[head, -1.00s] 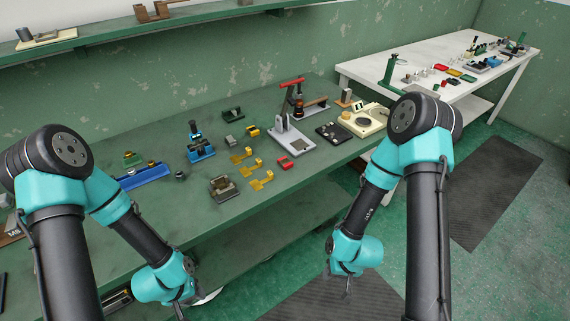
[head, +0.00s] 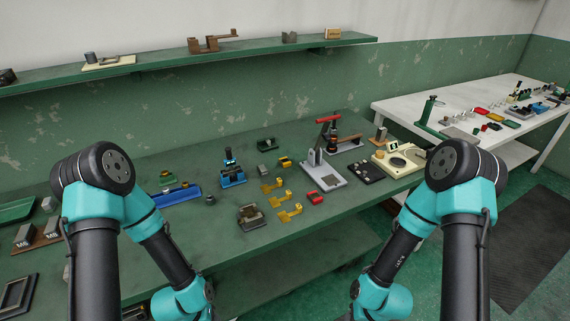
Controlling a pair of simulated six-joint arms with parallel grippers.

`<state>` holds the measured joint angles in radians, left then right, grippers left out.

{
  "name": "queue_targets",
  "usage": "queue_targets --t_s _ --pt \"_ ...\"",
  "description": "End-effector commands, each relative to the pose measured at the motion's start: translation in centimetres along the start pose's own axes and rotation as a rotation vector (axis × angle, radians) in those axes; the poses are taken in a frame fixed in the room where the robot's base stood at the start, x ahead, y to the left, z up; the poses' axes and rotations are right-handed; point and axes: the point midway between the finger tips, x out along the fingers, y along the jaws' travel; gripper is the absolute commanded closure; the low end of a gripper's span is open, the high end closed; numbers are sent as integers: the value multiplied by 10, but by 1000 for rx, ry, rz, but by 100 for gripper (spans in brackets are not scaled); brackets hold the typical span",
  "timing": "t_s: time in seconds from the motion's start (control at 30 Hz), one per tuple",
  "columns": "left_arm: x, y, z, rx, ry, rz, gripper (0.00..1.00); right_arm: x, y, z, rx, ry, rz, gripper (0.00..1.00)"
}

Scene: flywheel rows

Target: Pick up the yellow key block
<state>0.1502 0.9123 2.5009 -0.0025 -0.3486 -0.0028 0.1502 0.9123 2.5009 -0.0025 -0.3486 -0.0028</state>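Several small yellow pieces lie on the green bench. A compact yellow block (head: 285,162) sits behind the others, near a grey block. In front of it lie three flat yellow pieces with raised ends: one at the back (head: 272,186), one in the middle (head: 280,200) and one at the front (head: 290,212). I cannot tell which of these is the key block. Both my arms reach down in front of the bench, and both grippers are below the bottom edge of the picture. No gripper is seen touching a yellow piece.
A red block (head: 316,198) and a grey-brown fixture (head: 252,215) flank the yellow pieces. A press with a red handle (head: 326,119) stands behind to the right. A blue fixture (head: 231,176) stands to the left.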

Motion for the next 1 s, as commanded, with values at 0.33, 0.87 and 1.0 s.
queue_targets --t_s 0.33,0.87,1.0 --pt "0 0 0 0 0 0 57 0 0 0 0 0 0 24" --pt "0 0 0 0 0 0 57 -15 -23 -54 -11 157 11 17" --pt "0 0 0 0 0 0 57 -47 -62 -123 -17 373 7 17"
